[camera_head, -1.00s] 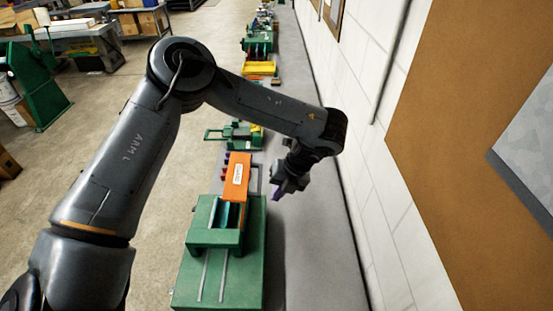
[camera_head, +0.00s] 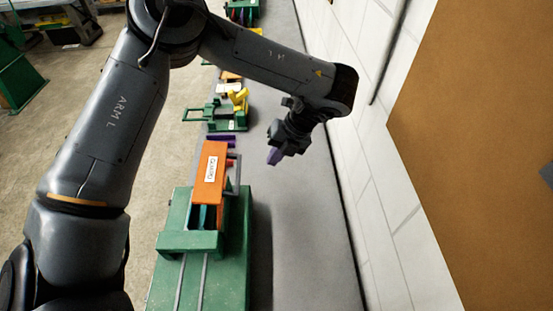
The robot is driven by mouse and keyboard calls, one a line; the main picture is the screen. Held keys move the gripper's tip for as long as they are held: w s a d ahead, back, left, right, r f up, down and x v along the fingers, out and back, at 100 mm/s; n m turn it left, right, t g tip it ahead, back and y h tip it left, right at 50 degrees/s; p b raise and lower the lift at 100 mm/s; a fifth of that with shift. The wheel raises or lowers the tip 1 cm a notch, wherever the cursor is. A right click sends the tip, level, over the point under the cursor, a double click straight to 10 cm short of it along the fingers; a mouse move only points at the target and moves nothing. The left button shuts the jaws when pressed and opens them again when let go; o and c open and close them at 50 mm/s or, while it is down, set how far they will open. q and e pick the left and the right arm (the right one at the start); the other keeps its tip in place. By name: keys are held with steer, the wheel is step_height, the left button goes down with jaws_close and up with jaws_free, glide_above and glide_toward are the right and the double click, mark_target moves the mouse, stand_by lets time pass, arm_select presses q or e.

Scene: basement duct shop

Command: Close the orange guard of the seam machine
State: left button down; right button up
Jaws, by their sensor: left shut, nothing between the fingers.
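The green seam machine (camera_head: 228,268) stands on the long grey bench, in the lower middle of the view. Its orange guard (camera_head: 209,188), with a white label, lies at the machine's far end. Teal and dark parts show below the guard's near edge, so that part is uncovered. I cannot tell the guard's exact angle. My left gripper (camera_head: 274,156), with purple fingertips, is shut and empty. It hangs to the right of the guard's far end, apart from it, on the wall side. My right gripper is out of view.
A grey frame (camera_head: 235,178) sits at the guard's right side. Beyond it stand a smaller green machine (camera_head: 228,119) with a yellow part and other equipment. The white wall (camera_head: 358,190) runs along the right. The bench (camera_head: 300,240) right of the machine is clear.

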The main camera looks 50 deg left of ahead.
arm_select(q)
steer(key=s+a+f+b, duration=0.1)
steer(key=s+a+f, duration=0.3)
steer(key=s+f, duration=0.2)
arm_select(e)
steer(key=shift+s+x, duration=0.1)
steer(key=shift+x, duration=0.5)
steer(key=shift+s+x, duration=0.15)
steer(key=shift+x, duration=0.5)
arm_select(q)
steer(key=shift+f, duration=0.1)
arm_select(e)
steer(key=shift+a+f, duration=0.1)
arm_select(q)
steer(key=shift+a, duration=0.1)
steer(key=shift+s+a+r+t+h, duration=0.35)
steer(key=shift+s+t+h, duration=0.15)
steer(key=shift+t, duration=0.2)
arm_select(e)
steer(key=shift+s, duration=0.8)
